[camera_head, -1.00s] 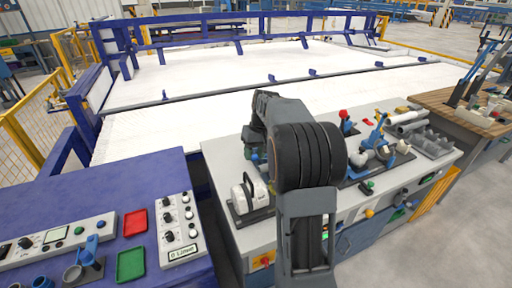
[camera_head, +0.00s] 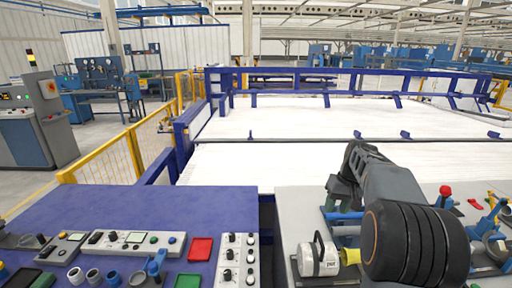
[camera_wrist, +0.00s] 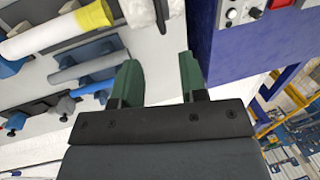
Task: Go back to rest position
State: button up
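My gripper (camera_wrist: 160,85) shows in the wrist view with its two green fingers apart and nothing between them. It is above the pale workbench, close to the edge of the blue table.
A white cylindrical device (camera_head: 318,258) stands on the workbench beside my arm. A yellow fence (camera_head: 110,160) is at left. A wide white bed (camera_head: 300,165) lies behind.

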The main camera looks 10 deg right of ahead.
jog(key=s+a+f+n+t+h, duration=0.1)
jog(key=s+a+t, duration=0.3)
jog(key=s+a, duration=1.1)
jog(key=s+f+h, duration=0.1)
jog(key=s, duration=0.2)
jog(key=shift+s+a+f+n, duration=0.15)
jog(key=shift+s+a+n, duration=0.15)
jog(key=shift+n, duration=0.1)
jog(key=shift+d, duration=0.15)
